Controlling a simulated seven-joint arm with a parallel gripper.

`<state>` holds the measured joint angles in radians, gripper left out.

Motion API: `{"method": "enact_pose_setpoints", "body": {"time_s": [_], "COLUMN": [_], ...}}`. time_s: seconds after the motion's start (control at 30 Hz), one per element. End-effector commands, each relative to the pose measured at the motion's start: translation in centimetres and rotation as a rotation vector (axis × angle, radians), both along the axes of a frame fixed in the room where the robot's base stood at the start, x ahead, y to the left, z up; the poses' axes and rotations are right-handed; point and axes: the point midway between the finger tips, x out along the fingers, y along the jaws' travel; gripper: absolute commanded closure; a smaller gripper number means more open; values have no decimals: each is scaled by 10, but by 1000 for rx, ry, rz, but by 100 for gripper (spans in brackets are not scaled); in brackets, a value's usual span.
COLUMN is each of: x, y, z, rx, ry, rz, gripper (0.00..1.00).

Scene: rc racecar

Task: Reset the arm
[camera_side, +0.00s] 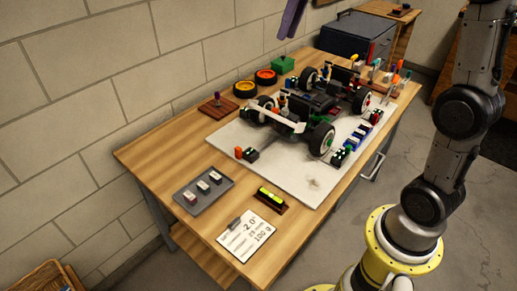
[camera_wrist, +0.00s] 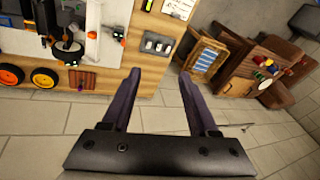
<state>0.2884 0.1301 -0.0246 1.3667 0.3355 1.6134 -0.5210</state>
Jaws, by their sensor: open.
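My gripper shows in the wrist view (camera_wrist: 162,92) with its two dark purple fingers spread apart and nothing between them. In the side view, a purple finger (camera_side: 291,20) hangs at the top edge, above and behind the workbench; the rest of my gripper is out of that frame. The RC racecar (camera_side: 311,105) stands on a white board (camera_side: 228,141) on the wooden workbench (camera_side: 150,155). My gripper is clear of the car and touches nothing that I can see.
A block wall runs behind. A dark toolbox (camera_side: 357,38) stands at the far end.

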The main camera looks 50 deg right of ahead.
Motion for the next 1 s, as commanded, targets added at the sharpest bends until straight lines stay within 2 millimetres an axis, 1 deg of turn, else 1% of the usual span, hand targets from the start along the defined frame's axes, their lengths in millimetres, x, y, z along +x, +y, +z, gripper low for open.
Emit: {"method": "enact_pose_setpoints", "body": {"time_s": [0.03, 0.1, 0.17, 0.2, 0.27, 0.3, 0.37, 0.4, 0.47, 0.5, 0.57, 0.6, 0.7, 0.83, 0.9, 1.0], "x": [-19, -43, -63, -77, -97, -111, -131, -144, -163, -175, -191, -199, -215, -220, -217, -210], "y": [13, 25, 34, 39, 46, 49, 53, 55, 56, 56, 54, 53, 47, 39, 36, 35], "z": [5, 7, 6, 4, -2, -7, -16, -24, -37, -48, -66, -79, -109, -140, -147, -142], "rx": [-19, -45, -66, -79, -100, -111, -130, -142, -158, -170, -185, -193, -213, -229, -231, -219], "ry": [-21, -46, -68, -84, -108, -123, -149, -165, -192, -209, -234, -248, -270, -266, -279, -306], "rz": [4, -1, -9, -14, -25, -33, -47, -56, -75, -88, -112, -128, -177, -243, -278, -313], "gripper": [40, 40, 40, 40, 40, 40, 40, 40, 40, 40, 40, 40, 40, 40, 40, 40]}}
